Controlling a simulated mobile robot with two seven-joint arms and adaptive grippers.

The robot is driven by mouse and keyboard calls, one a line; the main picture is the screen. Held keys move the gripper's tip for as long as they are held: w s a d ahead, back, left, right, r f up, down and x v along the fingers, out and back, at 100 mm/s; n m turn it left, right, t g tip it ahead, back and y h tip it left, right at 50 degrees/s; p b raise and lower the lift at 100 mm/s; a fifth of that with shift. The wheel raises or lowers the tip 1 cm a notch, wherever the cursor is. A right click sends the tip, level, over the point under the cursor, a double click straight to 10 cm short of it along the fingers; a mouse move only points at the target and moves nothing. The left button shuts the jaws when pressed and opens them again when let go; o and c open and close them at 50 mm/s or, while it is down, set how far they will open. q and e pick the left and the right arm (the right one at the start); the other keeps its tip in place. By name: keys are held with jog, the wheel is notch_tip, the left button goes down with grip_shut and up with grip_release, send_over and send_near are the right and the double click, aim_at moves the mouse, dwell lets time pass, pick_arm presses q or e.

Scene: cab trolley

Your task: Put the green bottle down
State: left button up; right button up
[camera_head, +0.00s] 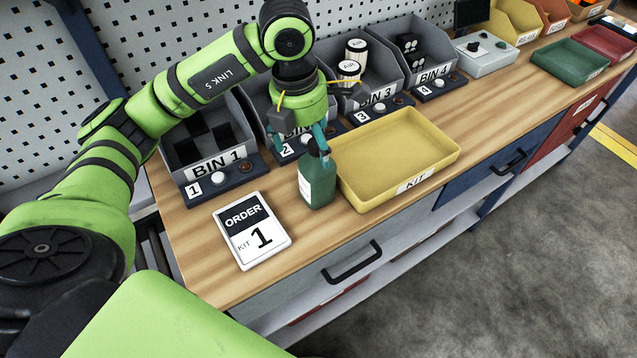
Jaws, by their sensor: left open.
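The green bottle (317,181) stands upright on the wooden bench top (192,245), just left of the yellow kit tray (400,180). It has a dark cap and a white label on its left side. My left gripper (305,140) points down at the bottle's top from behind. Its fingers are open around or beside the cap; the exact gap is partly hidden. My right gripper is not in view.
An order card (252,231) lies in front of the bottle to the left. Bin 1 (215,160) and several other grey bins line the back. Green (569,62) and red (604,42) trays sit at the far right. Bare bench lies left of the card.

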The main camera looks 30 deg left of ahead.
aim_at(317, 166)
pick_arm(q)
jog(key=shift+f, duration=0.55)
jog(key=shift+w+f, duration=0.2)
jog(key=shift+w+d+f+p, duration=0.1)
jog(key=shift+d+f+p, duration=0.05)
jog(key=shift+f+p, duration=0.45)
jog(key=shift+d+f+p, duration=0.1)
jog(key=shift+f+p, duration=0.4)
jog(key=shift+f, duration=0.1)
jog(key=f, duration=0.1)
jog(key=f+p, duration=0.1)
jog(key=f, duration=0.1)
jog(key=shift+w+d+f, duration=0.25)
jog(key=shift+w+d, duration=0.05)
jog(key=shift+f, duration=0.25)
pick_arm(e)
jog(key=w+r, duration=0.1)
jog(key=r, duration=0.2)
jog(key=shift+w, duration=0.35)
pick_arm(q)
jog(key=c, duration=1.6)
